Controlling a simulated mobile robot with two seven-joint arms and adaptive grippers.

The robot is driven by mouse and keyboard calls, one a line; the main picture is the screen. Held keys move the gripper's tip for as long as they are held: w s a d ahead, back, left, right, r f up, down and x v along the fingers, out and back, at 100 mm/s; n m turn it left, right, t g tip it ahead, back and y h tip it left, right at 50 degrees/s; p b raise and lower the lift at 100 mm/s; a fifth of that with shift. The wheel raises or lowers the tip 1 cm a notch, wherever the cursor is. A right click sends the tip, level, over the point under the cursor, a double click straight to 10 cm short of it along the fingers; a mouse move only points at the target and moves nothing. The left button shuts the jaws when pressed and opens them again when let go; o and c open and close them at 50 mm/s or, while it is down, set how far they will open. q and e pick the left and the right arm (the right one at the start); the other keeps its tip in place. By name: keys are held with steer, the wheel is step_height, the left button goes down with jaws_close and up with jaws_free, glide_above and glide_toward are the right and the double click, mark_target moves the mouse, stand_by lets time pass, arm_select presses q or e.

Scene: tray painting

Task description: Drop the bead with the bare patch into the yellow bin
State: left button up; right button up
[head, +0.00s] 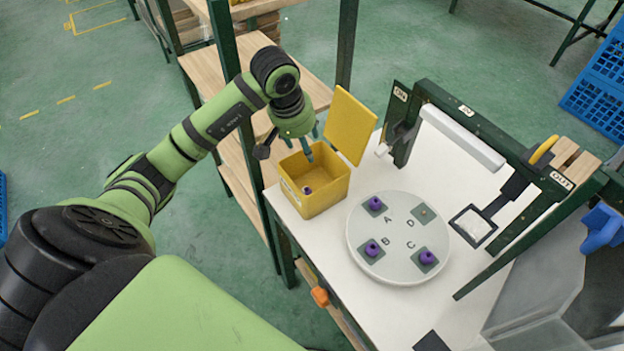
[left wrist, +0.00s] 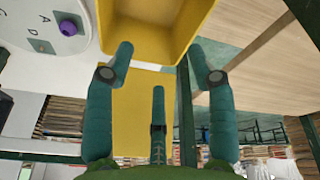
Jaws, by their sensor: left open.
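My left gripper (head: 303,147) is open and empty above the yellow bin (head: 328,204). In the left wrist view, the spread fingers (left wrist: 160,50) hold nothing, and part of the bin (left wrist: 195,40) shows beyond them. A small bead-like thing, pale with a dark part (head: 307,190), lies on the bin's floor; its patch is too small to make out clearly. The round white tray (head: 398,267) holds purple beads at A (head: 375,204), B (head: 372,249) and C (head: 427,257). Pad D (head: 424,213) has no bead. My right gripper is not in view.
The bin's yellow lid (head: 351,125) stands open behind it. A green frame (head: 465,115) with a white bar and a square lens (head: 473,226) spans the table behind and right of the tray. Wooden shelves (head: 225,85) stand left of the white table (head: 400,330).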

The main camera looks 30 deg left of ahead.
arm_select(q)
steer(key=v, duration=1.1)
steer(key=shift+r, duration=0.15)
steer(key=shift+s+d, duration=0.1)
